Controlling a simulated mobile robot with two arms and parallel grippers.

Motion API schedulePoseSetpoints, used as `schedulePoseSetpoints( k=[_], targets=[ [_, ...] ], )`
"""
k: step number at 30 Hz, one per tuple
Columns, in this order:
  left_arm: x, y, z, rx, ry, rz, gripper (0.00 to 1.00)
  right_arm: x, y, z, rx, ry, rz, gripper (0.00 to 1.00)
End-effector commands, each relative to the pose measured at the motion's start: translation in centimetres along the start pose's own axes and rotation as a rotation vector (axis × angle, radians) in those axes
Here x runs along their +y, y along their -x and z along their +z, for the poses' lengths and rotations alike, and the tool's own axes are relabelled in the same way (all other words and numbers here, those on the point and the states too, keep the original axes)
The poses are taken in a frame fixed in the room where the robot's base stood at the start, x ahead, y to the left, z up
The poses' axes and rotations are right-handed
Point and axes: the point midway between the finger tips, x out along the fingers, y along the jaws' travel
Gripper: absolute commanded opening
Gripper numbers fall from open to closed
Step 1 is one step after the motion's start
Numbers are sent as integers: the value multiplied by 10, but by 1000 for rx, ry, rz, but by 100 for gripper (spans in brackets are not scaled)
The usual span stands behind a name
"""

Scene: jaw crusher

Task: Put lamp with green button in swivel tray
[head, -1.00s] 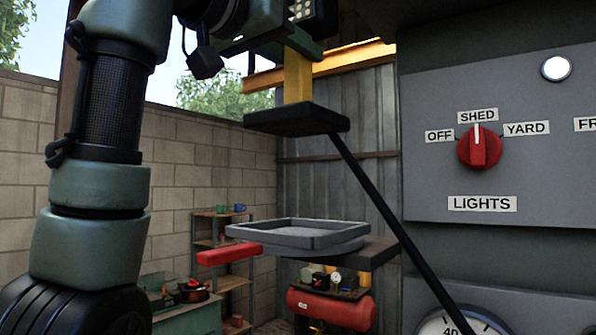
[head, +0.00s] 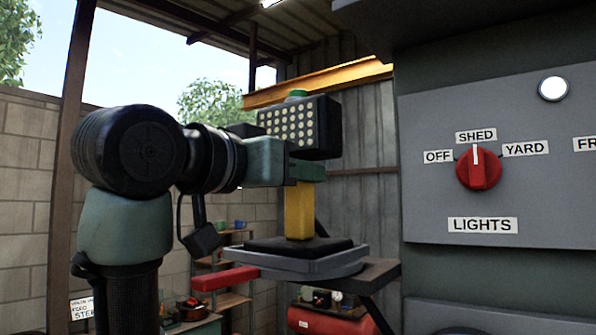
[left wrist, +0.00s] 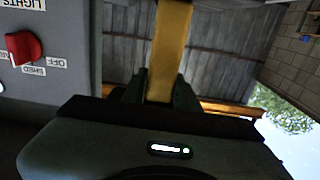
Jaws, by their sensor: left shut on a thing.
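The lamp (head: 299,215) has a yellow post, a flat black base, a black head with a grid of light dots and a green button (head: 297,94) on top. My left gripper (head: 304,173) is shut on the upper post, just under the head. The yellow post also shows between the fingers in the left wrist view (left wrist: 168,55). The lamp is upright. Its base is at the grey swivel tray (head: 335,262), within the tray's outline; whether it touches the tray floor is hard to tell. My right gripper is not in view.
A red handle (head: 225,278) sticks out left of the tray. On the right is a grey panel with a red lights knob (head: 479,167). A red tank (head: 330,321) lies below the tray. A shelf (head: 235,300) stands by the block wall behind.

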Motion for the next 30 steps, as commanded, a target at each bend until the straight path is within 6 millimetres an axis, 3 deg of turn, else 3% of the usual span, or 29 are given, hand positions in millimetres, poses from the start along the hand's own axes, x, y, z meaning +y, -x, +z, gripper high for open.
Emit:
schedulePoseSetpoints(
  k=[9, 10, 12, 23, 30],
  targets=[
    [0, 1, 0, 7, -1, -1, 0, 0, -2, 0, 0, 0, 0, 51],
    [0, 0, 3, 0, -1, -1, 32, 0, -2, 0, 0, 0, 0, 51],
    [0, 0, 2, 0, 0, -1, 51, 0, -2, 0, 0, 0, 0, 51],
    [0, 0, -2, 0, -1, -1, 51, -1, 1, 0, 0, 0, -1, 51],
    [-1, 36, 4, 6, -3, -3, 51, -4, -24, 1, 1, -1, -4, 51]
  ],
)
